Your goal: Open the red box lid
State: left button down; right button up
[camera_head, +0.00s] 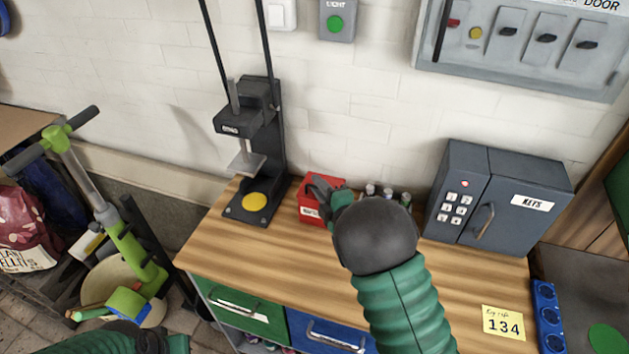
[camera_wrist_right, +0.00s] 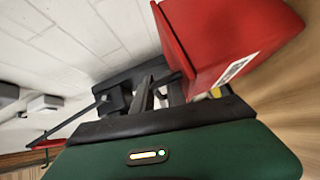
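The red box (camera_head: 310,212) stands on the wooden workbench, just right of the black press. A white label shows low on its front. Its top is partly hidden by my right gripper (camera_head: 319,188), which is at the box's upper right. In the right wrist view the red box (camera_wrist_right: 235,38) fills the upper right, and a thin raised edge, perhaps the lid's, runs down its left side. My right gripper's dark fingers (camera_wrist_right: 160,92) are apart with nothing between them, close beside the box. I cannot tell whether they touch it. Only part of my left arm shows at the bottom left.
The black press (camera_head: 250,150) with a yellow disc stands left of the box. Several small bottles (camera_head: 385,193) stand behind my right wrist. A grey key safe (camera_head: 497,200) is at the right. The bench top (camera_head: 225,245) is clear in front. A green scooter (camera_head: 120,230) stands left.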

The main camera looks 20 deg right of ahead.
jog(key=shift+w+f, duration=0.1)
jog(key=shift+w, duration=0.05)
jog(key=shift+s+a+r, duration=0.35)
jog(key=shift+s+a, duration=0.05)
grip_shut()
jog(key=shift+d+f, duration=0.1)
jog(key=shift+f, duration=0.1)
dwell(0.6)
